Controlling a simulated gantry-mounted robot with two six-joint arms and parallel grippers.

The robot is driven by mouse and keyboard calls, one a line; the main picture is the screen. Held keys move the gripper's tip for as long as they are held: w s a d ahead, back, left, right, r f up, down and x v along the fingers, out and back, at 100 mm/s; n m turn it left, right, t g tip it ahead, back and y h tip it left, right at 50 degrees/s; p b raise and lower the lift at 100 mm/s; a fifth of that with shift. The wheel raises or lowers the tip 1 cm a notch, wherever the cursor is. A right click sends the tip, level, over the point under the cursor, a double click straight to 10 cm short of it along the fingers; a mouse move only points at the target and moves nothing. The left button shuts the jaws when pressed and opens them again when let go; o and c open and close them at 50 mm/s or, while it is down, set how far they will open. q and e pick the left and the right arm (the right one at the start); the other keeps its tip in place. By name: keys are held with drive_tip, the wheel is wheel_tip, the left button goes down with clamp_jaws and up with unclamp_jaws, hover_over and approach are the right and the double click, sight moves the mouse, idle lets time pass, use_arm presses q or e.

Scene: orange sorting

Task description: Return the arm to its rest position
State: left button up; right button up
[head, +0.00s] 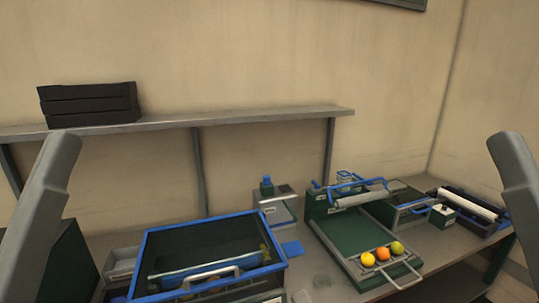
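Only grey links of my two arms show, one upright at the left edge and one at the right edge of the head view. Neither gripper is in view, so I cannot see what either holds. Two yellowish oranges, a yellow one (368,259) and a greenish-yellow one (397,248), lie with an orange one (382,254) between them. All three rest in a row at the front end of a green tray (345,240) with a metal handle.
A blue-rimmed dark crate (205,219) stands on the bench at centre left. A scale-like device (279,209) stands behind it. Green boxes with blue handles (408,203) and a white roller unit (468,207) are at right. A wall shelf (230,118) carries stacked black trays (89,105).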

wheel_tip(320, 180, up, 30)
drive_tip(key=p, duration=2.6)
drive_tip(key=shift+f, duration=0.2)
